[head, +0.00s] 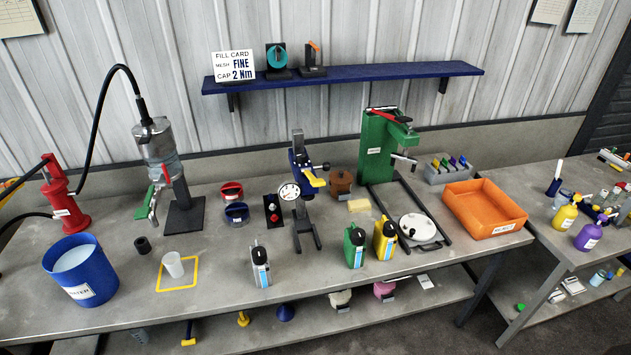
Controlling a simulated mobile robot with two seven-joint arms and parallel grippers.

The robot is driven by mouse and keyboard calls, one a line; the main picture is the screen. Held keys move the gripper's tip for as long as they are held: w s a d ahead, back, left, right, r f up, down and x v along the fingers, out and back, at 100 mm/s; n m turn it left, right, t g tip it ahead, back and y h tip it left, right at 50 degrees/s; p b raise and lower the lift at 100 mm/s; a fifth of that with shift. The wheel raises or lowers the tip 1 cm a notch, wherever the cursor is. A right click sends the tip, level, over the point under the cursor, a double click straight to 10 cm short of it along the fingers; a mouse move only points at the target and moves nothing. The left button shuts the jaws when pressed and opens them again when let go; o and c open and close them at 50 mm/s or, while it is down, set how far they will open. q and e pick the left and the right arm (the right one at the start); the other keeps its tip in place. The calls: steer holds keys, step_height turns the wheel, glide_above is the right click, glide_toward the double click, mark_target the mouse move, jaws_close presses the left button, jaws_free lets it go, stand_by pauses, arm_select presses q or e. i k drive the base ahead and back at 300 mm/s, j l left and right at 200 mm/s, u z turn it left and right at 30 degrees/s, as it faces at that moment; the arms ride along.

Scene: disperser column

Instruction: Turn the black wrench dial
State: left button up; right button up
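I cannot tell for sure which part is the black wrench dial. A tool with a red handle (383,115) lies across the top of the green press (378,150) at the back of the bench; any dial on it is too small to make out. A round white gauge (289,191) with a dark rim is on the dark stand (304,215) with a yellow lever, mid-bench. A white card (234,66) on the blue shelf reads "FILL CARD, MESH FINE, CAP 2 Nm". Neither of my grippers is in view.
The grey bench (215,315) also holds a blue bucket (80,270), a red pump (65,200), a clamped metal column (160,150), several bottles and an orange tray (485,208). A second table (555,240) stands at right.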

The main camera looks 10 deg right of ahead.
mark_target(301, 156)
steer(key=l+u, duration=0.15)
steer(key=l, duration=0.6)
steer(key=l+u, duration=0.2)
steer(key=l, duration=0.6)
steer(key=k+l+u, duration=0.15)
steer(key=l, duration=0.6)
